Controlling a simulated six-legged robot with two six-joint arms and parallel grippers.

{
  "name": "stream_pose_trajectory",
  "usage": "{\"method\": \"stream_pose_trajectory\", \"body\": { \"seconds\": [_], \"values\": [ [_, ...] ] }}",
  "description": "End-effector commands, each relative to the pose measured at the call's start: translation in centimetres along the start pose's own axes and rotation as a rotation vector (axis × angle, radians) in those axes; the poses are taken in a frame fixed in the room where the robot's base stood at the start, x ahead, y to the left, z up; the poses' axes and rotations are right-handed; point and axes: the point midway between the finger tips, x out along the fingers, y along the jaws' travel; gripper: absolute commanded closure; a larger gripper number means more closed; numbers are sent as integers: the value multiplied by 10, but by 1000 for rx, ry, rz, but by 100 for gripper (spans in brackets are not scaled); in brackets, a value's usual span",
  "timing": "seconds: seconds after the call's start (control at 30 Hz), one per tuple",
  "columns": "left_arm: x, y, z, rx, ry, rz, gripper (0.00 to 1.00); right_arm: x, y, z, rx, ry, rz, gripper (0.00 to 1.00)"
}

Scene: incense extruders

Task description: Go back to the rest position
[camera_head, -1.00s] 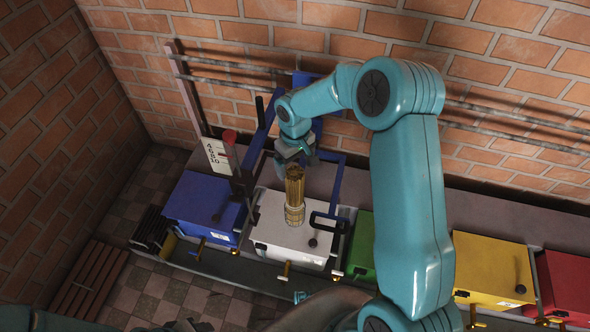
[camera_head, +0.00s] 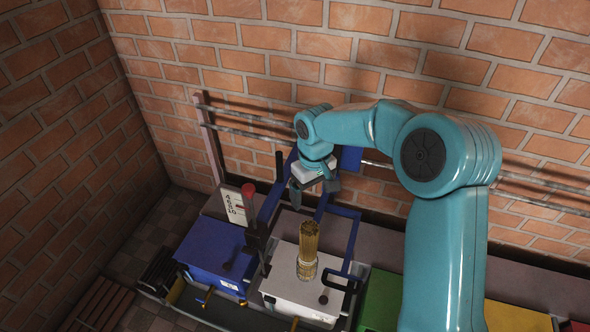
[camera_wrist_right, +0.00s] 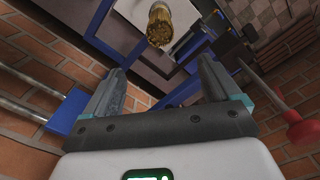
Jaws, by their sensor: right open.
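My right gripper (camera_head: 314,192) is open and empty, hanging above and behind the white extruder box (camera_head: 295,296). A bundle of yellow-brown incense sticks (camera_head: 308,248) stands upright on the white box, apart from the gripper. In the right wrist view the two open jaws (camera_wrist_right: 163,75) show nothing between them. The bundle (camera_wrist_right: 159,24) is seen there beyond the jaws, near the top edge. My left gripper is in neither view.
A blue box (camera_head: 212,250) with a red-knobbed lever (camera_head: 249,192) and a number sign (camera_head: 232,206) stands left. Green (camera_head: 383,300) and yellow (camera_head: 515,316) boxes stand right. Blue frames rise behind the white box. Pipes (camera_head: 245,130) run along the brick wall.

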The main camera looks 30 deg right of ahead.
Motion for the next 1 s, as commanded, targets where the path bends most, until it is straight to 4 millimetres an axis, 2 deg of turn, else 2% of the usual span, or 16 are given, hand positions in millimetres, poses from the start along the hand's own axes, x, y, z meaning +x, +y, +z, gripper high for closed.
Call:
{"method": "stream_pose_trajectory", "body": {
  "seconds": [0.23,0.27,0.37,0.47,0.5,0.63,0.7,0.8,0.9,1.0],
  "values": [
    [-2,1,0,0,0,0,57,6,-6,1,-5,-1,-12,10],
    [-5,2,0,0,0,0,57,12,-11,2,-9,-2,-24,10],
    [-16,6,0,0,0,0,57,46,-44,12,-24,0,-98,10],
    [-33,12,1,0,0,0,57,92,-96,41,-12,4,-210,10],
    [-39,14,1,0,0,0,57,109,-117,58,7,6,-252,10],
    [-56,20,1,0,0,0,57,142,-168,119,96,10,-338,10],
    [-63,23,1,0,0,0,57,150,-183,149,143,10,-354,10],
    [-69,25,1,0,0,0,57,154,-194,181,195,11,-355,10],
    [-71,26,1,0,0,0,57,155,-198,198,222,15,-348,10],
    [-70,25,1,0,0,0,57,156,-198,202,230,19,-345,10]
  ]
}}
